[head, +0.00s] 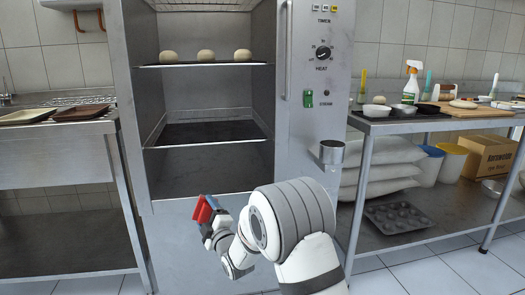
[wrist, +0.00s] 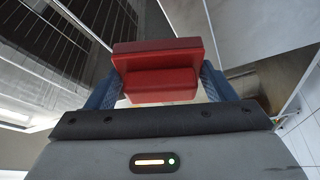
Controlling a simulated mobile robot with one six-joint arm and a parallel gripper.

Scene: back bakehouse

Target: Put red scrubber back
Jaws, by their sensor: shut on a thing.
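My gripper (wrist: 160,90) is shut on the red scrubber (wrist: 158,62), which sits between its two blue fingers in the wrist view. The scrubber is a red block with a wider top edge and a lower step. In the head view the red scrubber (head: 203,208) shows in my gripper (head: 210,214), held in the air in front of the lower front of the steel cabinet (head: 180,240). It is apart from the cabinet shelves. A metal cup-like holder (head: 331,152) is fixed to the cabinet's right side; I cannot see inside it.
The open cabinet has a rack with three dough balls (head: 206,56) and a dark lower shelf (head: 205,132). A steel table (head: 60,128) with trays stands left. The right bench (head: 400,123) holds bowls, a spray bottle (head: 411,83) and a board. Sacks and tubs sit below.

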